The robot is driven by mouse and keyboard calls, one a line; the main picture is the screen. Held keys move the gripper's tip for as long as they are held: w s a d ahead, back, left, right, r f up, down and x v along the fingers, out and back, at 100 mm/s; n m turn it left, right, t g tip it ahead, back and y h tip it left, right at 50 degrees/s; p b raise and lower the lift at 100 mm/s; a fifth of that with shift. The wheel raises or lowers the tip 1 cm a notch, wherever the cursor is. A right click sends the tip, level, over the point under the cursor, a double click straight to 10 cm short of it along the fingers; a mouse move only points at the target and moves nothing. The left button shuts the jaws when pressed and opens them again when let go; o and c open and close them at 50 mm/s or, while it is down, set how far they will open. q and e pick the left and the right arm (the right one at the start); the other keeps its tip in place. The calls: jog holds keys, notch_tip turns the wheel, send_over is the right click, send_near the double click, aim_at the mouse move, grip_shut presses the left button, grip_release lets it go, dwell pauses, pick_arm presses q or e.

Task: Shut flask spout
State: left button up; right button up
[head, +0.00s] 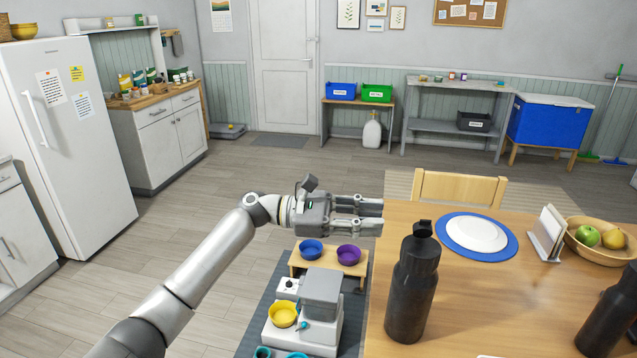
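A tall dark flask (410,298) stands upright near the left edge of the wooden table. Its narrower top carries a small black spout piece (423,228); whether that piece is raised or folded down is too small to tell. My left gripper (377,217) reaches in from the left, just beyond the table's left edge. Its two fingers point right and are apart, with nothing visible between them. It is behind and to the left of the flask, not touching it. My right gripper is not in view.
The table (505,305) also bears a blue mat (450,245) with a white plate, a napkin holder (546,235) and a fruit bowl (585,248). A dark cylindrical shape is cut off at lower right. A chair (460,187) stands behind. Pet bowls sit left of the table.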

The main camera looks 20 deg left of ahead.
pick_arm(q)
jog(key=w+a+f+n+t+y+b, duration=0.2)
jog(key=w+a+f+t+y, duration=0.45)
jog(key=w+a, duration=0.3)
jog(key=w+a+r+m+t+y+b, duration=0.1)
jog(key=w+a+r+m+t+y, duration=0.1)
jog(key=w+a+r+t+y, duration=0.2)
jog(key=shift+w+a+r+t+y, duration=0.2)
jog(key=shift+w+a+t+y, duration=0.6)
jog(key=shift+a+t+y, duration=0.85)
jog(key=shift+a+h, duration=0.2)
jog(key=shift+h, duration=0.1)
